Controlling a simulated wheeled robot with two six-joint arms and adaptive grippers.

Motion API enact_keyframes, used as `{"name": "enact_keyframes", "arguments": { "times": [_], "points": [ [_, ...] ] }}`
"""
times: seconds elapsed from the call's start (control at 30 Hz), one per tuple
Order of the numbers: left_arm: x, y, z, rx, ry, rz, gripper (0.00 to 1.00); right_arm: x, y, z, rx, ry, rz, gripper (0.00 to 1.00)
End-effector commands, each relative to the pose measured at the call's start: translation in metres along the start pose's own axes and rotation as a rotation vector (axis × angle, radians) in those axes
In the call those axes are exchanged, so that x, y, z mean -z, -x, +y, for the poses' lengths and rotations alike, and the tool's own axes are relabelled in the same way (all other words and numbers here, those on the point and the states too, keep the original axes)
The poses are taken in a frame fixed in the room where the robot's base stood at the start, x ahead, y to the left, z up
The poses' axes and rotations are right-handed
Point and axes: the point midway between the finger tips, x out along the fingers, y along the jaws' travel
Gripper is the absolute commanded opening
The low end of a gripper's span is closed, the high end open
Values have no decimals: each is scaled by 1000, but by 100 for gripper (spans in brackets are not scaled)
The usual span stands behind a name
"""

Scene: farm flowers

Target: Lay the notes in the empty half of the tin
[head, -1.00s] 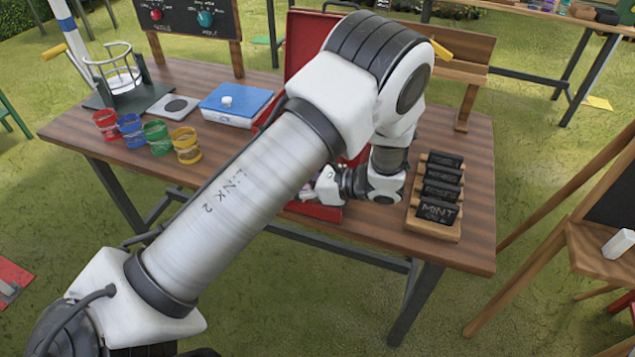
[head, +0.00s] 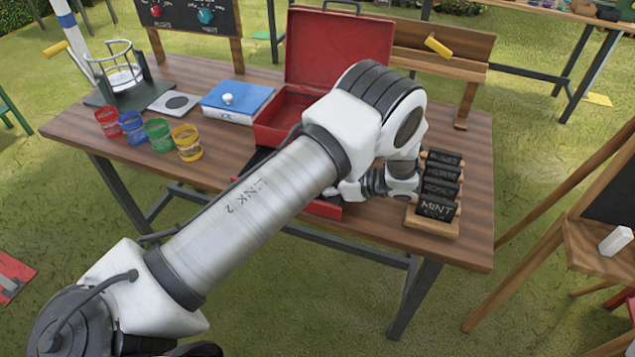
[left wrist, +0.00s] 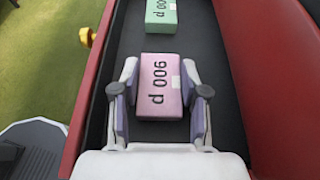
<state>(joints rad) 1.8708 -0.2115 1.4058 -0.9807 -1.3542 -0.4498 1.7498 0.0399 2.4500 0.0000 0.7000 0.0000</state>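The red tin (head: 340,45) stands on the wooden table with its lid up, and my left arm covers part of it. In the left wrist view, a pink bundle of notes (left wrist: 160,83) lies between the fingers of my left gripper (left wrist: 162,85). The fingers are close along both its sides; I cannot tell if they press on it. A green bundle (left wrist: 162,14) lies beyond it in the same dark-lined red tray (left wrist: 200,38). In the head view, my left gripper is mostly hidden behind my own arm. My right gripper is out of view.
A wooden rack (head: 432,227) of black labelled blocks stands close to the right of my wrist. Several coloured cups (head: 157,136) and a blue-topped box (head: 235,101) stand left of the tin.

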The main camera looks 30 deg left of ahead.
Motion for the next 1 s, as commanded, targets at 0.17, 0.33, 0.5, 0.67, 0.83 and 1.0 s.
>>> {"name": "enact_keyframes", "arguments": {
  "times": [0.17,0.33,0.5,0.67,0.83,1.0],
  "points": [
    [0,0,0,0,0,1,68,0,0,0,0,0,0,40],
    [-1,0,0,0,0,1,68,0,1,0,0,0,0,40],
    [1,13,-1,5,3,1,68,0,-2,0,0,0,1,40],
    [3,47,2,6,2,1,68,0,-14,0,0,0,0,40],
    [0,74,3,1,3,2,85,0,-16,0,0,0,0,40],
    [-10,66,4,-15,87,64,100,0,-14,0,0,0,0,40]
  ]
}}
